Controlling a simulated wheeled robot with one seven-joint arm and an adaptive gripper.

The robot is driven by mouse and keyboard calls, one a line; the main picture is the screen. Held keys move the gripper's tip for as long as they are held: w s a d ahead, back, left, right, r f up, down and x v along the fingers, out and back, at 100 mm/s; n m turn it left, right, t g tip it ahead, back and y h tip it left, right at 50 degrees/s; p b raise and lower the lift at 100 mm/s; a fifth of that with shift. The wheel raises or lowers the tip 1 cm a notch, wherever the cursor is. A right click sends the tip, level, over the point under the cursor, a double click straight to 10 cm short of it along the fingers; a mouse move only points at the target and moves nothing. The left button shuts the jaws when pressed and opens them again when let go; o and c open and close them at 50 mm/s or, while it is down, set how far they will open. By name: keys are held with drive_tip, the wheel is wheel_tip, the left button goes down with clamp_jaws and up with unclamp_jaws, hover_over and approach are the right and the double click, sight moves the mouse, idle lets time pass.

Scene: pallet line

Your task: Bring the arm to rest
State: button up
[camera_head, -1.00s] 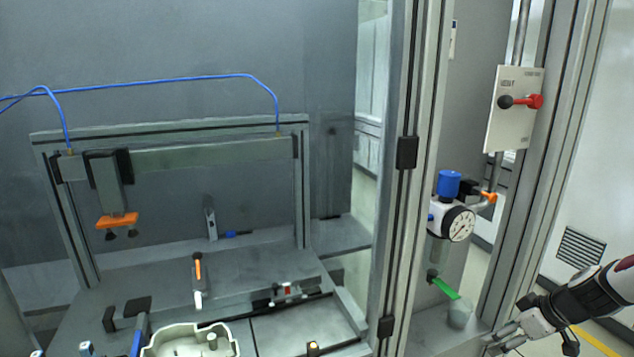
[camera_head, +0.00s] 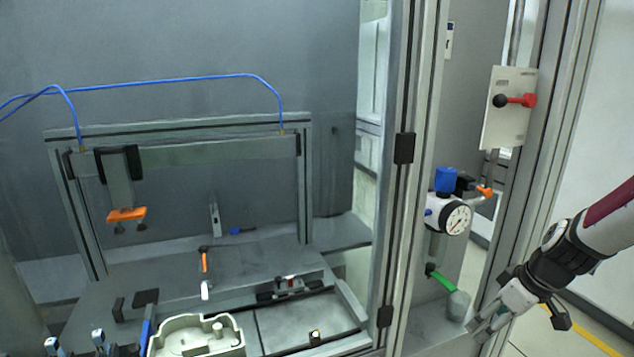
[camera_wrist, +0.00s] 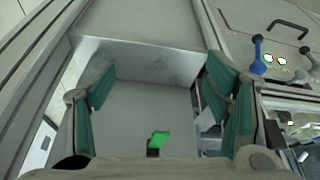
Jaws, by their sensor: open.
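My arm comes in from the right edge in the head view. My gripper (camera_head: 484,322) is at its lower end, at the lower right, pointing down and left beside the metal frame post. In the wrist view my gripper (camera_wrist: 165,105) shows two fingers with teal pads, spread apart with nothing between them. Beyond the fingers lie a grey panel and a small green handle (camera_wrist: 160,138).
A pressure gauge unit (camera_head: 455,219) with a green lever (camera_head: 443,284) hangs near my gripper. A white plate with a red lever (camera_head: 522,100) is above. The workstation with a pale casting (camera_head: 190,341) lies left of the post (camera_head: 405,200).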

drive_tip(key=s+a+r+m+h, duration=0.1)
drive_tip(key=s+a+r+m, duration=0.2)
drive_tip(key=s+a+r, duration=0.5)
drive_tip(key=s+a+r+m+t+h, duration=0.1)
drive_tip(key=s+a+r+m, duration=0.2)
drive_tip(key=s+a+r, duration=0.5)
drive_tip(key=s+r, duration=0.3)
drive_tip(key=s, duration=0.5)
drive_tip(key=shift+a+r, duration=0.25)
drive_tip(key=shift+a, duration=0.15)
